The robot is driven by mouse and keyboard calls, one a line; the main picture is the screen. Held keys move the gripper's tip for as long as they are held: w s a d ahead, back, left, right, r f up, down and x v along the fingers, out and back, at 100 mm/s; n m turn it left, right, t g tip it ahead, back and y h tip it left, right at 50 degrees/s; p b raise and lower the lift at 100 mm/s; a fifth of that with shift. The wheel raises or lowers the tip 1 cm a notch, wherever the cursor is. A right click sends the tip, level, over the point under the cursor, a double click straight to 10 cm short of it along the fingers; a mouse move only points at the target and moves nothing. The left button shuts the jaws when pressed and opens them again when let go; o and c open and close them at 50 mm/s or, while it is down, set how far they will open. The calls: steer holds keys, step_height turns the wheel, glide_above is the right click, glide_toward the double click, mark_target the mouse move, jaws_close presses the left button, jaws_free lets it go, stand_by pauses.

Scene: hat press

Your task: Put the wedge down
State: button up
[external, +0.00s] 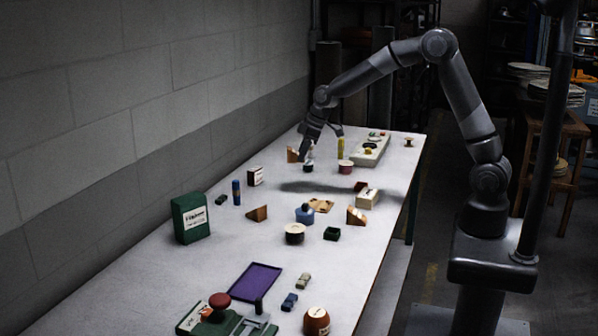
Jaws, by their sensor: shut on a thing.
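My gripper (304,154) is low over the far left part of the table, pointing down. It is shut on a brown wooden wedge (292,155), which shows at the left of the fingers. The fingers hide part of it, and I cannot tell whether it touches the table.
A small dark-and-white round pot (308,166) is close below my gripper. A yellow bottle (340,148) and red pot (345,167) stand to the right. Free table lies left of centre, before the green box (191,218).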

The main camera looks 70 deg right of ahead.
glide_above(274, 202)
steer(key=s, duration=0.2)
steer(key=f, duration=0.7)
steer(key=shift+w+d, duration=0.1)
steer(key=shift+w, duration=0.15)
steer(key=shift+f, duration=2)
steer(key=shift+f, duration=0.15)
steer(key=o, duration=1)
steer(key=v, duration=1.2)
steer(key=s+d+r+m, duration=0.2)
steer(key=s+d+r, duration=0.1)
steer(key=s+r, duration=1.15)
steer(key=s+d, duration=0.1)
steer(key=s, duration=0.7)
steer(key=s+d+m+t+h, duration=0.1)
steer(key=s, duration=0.6)
steer(key=s+d+f+m, duration=0.1)
steer(key=s+d, duration=0.1)
steer(key=s, duration=0.6)
steer(key=shift+s+h, duration=0.35)
steer(key=shift+h, duration=0.05)
